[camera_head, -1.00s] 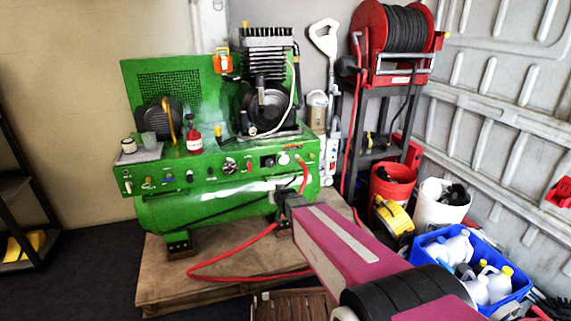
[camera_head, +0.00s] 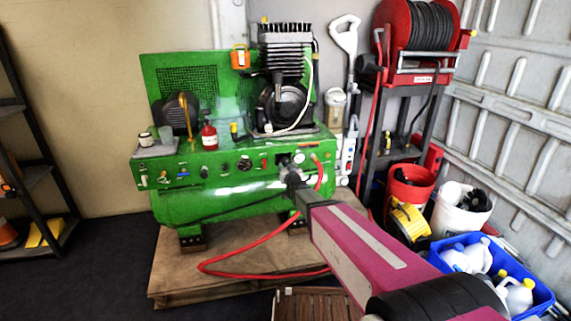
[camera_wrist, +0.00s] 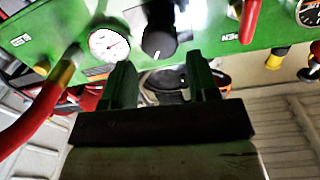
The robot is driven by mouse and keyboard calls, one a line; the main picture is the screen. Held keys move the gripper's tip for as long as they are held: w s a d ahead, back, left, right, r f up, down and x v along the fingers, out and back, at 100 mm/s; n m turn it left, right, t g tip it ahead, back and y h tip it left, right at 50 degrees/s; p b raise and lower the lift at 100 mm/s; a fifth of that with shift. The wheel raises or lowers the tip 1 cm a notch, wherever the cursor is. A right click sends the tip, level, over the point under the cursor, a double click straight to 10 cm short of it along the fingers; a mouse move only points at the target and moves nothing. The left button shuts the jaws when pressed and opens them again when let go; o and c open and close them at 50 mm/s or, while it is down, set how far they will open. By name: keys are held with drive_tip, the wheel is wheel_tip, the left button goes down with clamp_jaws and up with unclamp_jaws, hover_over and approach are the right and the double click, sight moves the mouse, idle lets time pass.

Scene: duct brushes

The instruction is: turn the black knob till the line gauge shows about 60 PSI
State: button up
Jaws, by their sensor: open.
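The black knob (camera_wrist: 159,38) sits on the green panel (camera_head: 225,166), with a short white mark on its edge; in the head view the knob (camera_head: 284,160) is small. A round white gauge (camera_wrist: 110,44) is beside it on the left in the wrist view; the same gauge (camera_head: 299,158) shows in the head view. Its needle is too small to read surely. My gripper (camera_wrist: 160,75) is open and empty. Its two fingers point toward the panel, with the knob beyond the gap between them, not visibly touching it. In the head view my gripper (camera_head: 292,182) is just below the panel controls.
A red hose (camera_wrist: 30,120) plugs into the panel near the white gauge and loops over the pallet (camera_head: 175,270). A red-handled part (camera_wrist: 250,20) and a dark gauge (camera_wrist: 309,12) lie right of the knob in the wrist view. A hose reel (camera_head: 420,35) stands right.

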sight(286, 163)
drive_tip(key=x, duration=0.5)
drive_tip(key=shift+w, duration=0.15)
drive_tip(key=c, duration=0.6)
drive_tip(key=shift+c, duration=0.2)
drive_tip(key=shift+m, duration=0.4)
drive_tip(key=m, duration=1.2)
drive_tip(key=shift+f, duration=0.1)
